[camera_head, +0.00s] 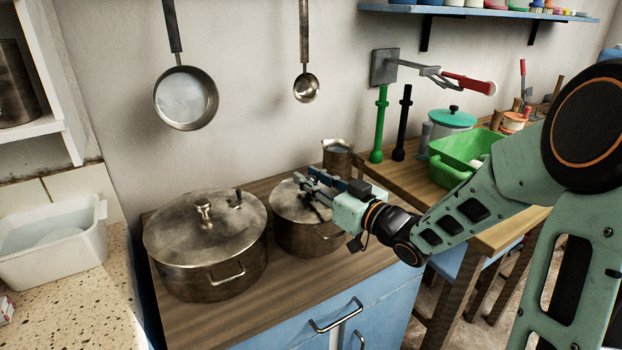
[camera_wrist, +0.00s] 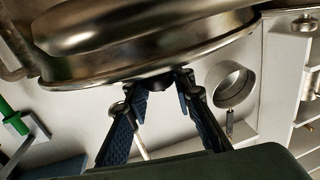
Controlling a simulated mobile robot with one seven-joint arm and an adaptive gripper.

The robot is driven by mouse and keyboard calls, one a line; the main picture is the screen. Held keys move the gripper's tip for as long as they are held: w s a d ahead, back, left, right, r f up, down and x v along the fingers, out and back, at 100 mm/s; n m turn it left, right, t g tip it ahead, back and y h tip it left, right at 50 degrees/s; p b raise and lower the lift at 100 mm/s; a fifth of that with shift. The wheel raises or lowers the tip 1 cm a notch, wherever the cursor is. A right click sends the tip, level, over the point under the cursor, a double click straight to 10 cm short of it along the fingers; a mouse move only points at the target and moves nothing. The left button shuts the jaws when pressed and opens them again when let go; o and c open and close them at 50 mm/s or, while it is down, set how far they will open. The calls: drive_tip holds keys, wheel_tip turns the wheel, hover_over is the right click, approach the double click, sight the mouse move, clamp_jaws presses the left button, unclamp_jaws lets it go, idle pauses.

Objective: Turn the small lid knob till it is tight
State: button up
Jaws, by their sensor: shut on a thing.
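The smaller metal pot (camera_head: 300,235) stands on the wooden counter, its lid (camera_head: 288,205) on top. My gripper (camera_head: 312,182) reaches over this lid from the right. In the wrist view my gripper (camera_wrist: 160,88) has its two fingers around a small dark knob (camera_wrist: 158,84), against the metal lid (camera_wrist: 150,55). The fingers are shut on the knob, which they partly cover. In the head view my gripper hides the knob. How tight the knob is cannot be told.
A larger lidded pot (camera_head: 208,262) stands close on the left. A metal jug (camera_head: 337,160) is just behind the gripper. A pan (camera_head: 186,98) and a ladle (camera_head: 306,88) hang on the wall. A green basin (camera_head: 462,150) is to the right.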

drive_tip(key=shift+a+m+t+h+b, duration=0.1)
drive_tip(key=shift+m+t+h+b, duration=0.3)
drive_tip(key=shift+h+b, duration=0.1)
clamp_jaws()
drive_tip(key=shift+h, duration=0.3)
drive_tip(key=o, duration=1)
unclamp_jaws()
drive_tip(key=v, duration=1.2)
drive_tip(key=shift+f, duration=0.2)
